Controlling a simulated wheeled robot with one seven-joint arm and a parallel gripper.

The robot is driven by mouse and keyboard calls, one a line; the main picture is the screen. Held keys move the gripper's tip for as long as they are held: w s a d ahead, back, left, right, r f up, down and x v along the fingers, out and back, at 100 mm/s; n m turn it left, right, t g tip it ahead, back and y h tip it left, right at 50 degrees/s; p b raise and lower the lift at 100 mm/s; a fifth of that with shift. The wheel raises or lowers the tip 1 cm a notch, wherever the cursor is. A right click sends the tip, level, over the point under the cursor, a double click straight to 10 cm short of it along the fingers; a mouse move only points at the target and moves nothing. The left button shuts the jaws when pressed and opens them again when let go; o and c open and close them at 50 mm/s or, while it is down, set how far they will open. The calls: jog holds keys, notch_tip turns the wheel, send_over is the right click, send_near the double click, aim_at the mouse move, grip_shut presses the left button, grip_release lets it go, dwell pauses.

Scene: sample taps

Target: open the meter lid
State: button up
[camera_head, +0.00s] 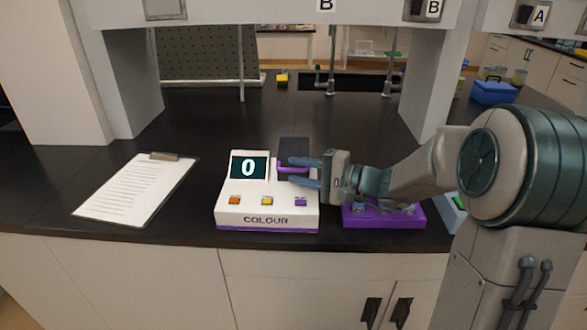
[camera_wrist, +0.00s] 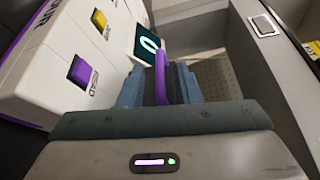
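The white meter (camera_head: 266,210) marked COLOUR stands on the dark bench, with a screen (camera_head: 249,167) reading 0; it also shows in the wrist view (camera_wrist: 60,55). Its dark lid (camera_head: 293,148) is at the right rear, with a purple lip (camera_head: 291,170) along the front. In the wrist view the purple lip (camera_wrist: 161,75) lies between the two fingers; firm contact is not clear.
Orange, yellow and purple buttons (camera_head: 300,202) line the meter's front. A clipboard (camera_head: 138,188) lies to the left. A purple tray (camera_head: 385,216) stands right of the meter under my arm. Upright posts (camera_head: 331,65) stand behind; the bench behind the clipboard is clear.

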jog(key=shift+x, duration=0.9)
grip_shut()
